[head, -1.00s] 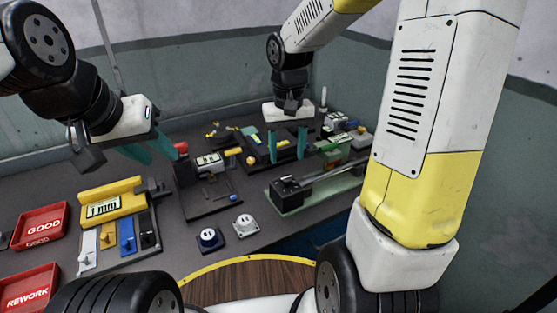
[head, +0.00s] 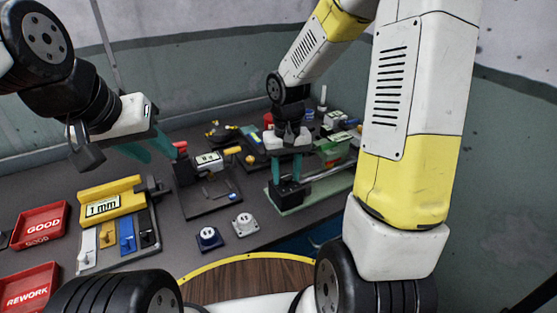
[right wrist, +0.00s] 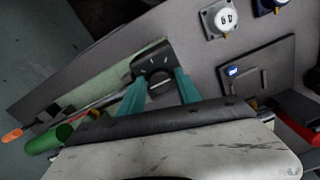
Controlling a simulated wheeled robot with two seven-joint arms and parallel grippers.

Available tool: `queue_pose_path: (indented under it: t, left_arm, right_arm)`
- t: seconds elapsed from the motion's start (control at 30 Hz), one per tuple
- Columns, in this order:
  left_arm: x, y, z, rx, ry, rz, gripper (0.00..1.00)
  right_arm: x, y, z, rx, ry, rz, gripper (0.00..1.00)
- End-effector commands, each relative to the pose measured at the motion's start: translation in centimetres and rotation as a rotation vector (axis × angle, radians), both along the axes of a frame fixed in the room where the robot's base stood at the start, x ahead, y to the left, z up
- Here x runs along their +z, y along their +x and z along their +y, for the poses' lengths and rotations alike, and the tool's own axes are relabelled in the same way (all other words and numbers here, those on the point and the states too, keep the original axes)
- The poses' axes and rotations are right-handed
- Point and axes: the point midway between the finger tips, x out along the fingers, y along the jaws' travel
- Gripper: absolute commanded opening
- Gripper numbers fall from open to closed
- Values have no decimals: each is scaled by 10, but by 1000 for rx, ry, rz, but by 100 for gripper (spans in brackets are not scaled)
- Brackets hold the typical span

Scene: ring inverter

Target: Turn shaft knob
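A long fixture with a pale green base (head: 312,199) carries a black end block (head: 289,194) and a grey shaft (head: 328,174) running back to the right. My right gripper (head: 286,176) points down over the block, its teal fingers apart. In the right wrist view, the fingertips (right wrist: 160,77) stand either side of a dark round part (right wrist: 160,86), perhaps the knob, close to the black block (right wrist: 152,62). I cannot tell whether they touch it. My left gripper (head: 150,147) is open and empty, above the table beside a black stand.
The black stand (head: 212,198) with a small display is left of the fixture. Two round-faced sockets, blue (head: 208,238) and white (head: 245,224), sit at the front. A yellow 1 mm gauge (head: 110,205) and red GOOD (head: 40,223) and REWORK (head: 28,287) trays are at left.

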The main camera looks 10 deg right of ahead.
Motion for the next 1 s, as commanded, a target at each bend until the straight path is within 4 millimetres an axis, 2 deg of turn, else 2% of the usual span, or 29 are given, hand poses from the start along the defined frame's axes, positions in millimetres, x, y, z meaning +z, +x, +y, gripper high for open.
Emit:
queue_pose_path:
  t: [0.03,0.17,0.2,0.57,1.0]
  left_arm:
    - [0,0,0,0,0,0,36]
    - [0,0,0,0,0,0,36]
    - [0,0,0,0,0,0,36]
    - [0,0,0,0,0,0,36]
    - [0,0,0,0,0,0,36]
  right_arm:
    - [0,0,0,0,0,0,28]
    - [0,0,0,0,0,0,2]
    - [0,0,0,0,0,0,0]
    - [0,0,0,58,0,0,0]
    - [1,0,0,388,0,0,0]
